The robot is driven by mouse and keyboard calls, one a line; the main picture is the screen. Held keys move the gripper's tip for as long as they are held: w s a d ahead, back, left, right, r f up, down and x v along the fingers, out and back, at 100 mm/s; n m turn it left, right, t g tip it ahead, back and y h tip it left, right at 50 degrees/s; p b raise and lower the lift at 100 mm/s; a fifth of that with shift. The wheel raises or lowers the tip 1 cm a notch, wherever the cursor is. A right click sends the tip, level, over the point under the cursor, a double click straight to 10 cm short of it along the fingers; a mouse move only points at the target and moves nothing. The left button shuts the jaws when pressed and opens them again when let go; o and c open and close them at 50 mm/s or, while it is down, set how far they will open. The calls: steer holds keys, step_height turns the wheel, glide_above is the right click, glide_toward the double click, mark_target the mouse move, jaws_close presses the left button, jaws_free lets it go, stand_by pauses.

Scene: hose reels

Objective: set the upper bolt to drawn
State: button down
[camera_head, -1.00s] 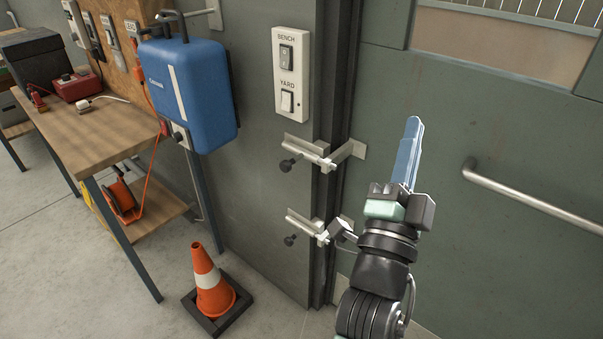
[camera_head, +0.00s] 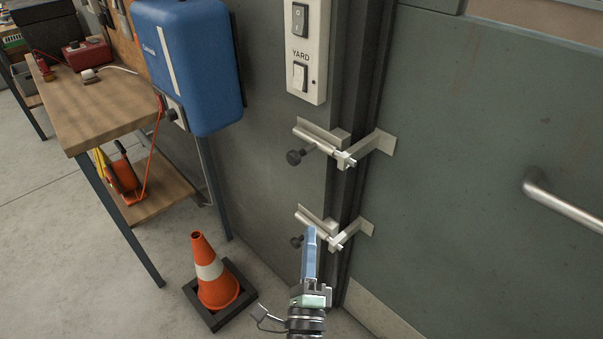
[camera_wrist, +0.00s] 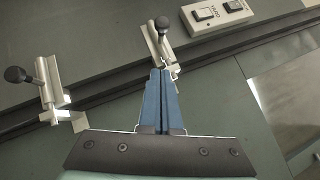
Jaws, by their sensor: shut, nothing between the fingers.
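The upper bolt (camera_head: 322,143) is a pale metal slide bolt with a dark round knob (camera_head: 295,157), on the grey post below the switch plate. Its rod slants across the gap and its end meets the keeper (camera_head: 372,147) on the green door. In the wrist view the upper bolt (camera_wrist: 156,42) lies just beyond my fingertips. The lower bolt (camera_head: 316,219) looks alike and also reaches its keeper; it shows at the left of the wrist view (camera_wrist: 47,88). My gripper (camera_head: 311,232) is shut and empty, its blue fingers pointing up, overlapping the lower bolt in the head view.
A switch plate (camera_head: 317,90) is above the upper bolt. A blue hose reel box (camera_head: 195,70) hangs to the left, near a wooden bench (camera_head: 95,110). An orange cone (camera_head: 212,275) stands on the floor. A door handle (camera_head: 570,208) sticks out at the right.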

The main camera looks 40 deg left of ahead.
steer(key=b, duration=0.3)
glide_toward(305, 151)
steer(key=w+d+f, duration=0.1)
steer(key=d+f, duration=0.1)
steer(key=shift+w+a+r, duration=0.2)
steer(key=shift+a+r, duration=0.2)
steer(key=shift+a, duration=0.35)
steer(key=shift+w+a+r, duration=0.25)
steer(key=shift+a+r, duration=0.15)
steer(key=shift+a, duration=0.35)
steer(key=shift+w+a+r, duration=0.2)
steer(key=shift+a+r, duration=0.2)
steer(key=shift+a, duration=0.35)
